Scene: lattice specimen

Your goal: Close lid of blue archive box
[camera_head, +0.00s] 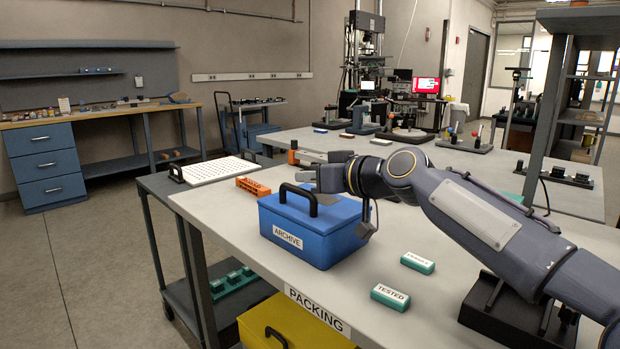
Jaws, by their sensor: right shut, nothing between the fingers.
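The blue archive box (335,243) stands near the left edge of the packing table, with a white ARCHIVE label on its front. Its blue lid (330,216) lies about flat over the top, with a black handle (297,195) standing up from it. I cannot tell whether the lid sits fully flush. My right arm comes in from the right, and its gripper (322,180) is just above the rear of the box, close behind the handle. The gripper is shut and empty. Whether it touches the lid is hard to tell. My left gripper is out of view.
Green TESTED (390,297) and FRAGILE (417,263) blocks lie to the right of the box on the packing table (350,290). An orange rack (253,186) lies behind it to the left. A white perforated board (219,170) is further back. A yellow box (285,328) sits below.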

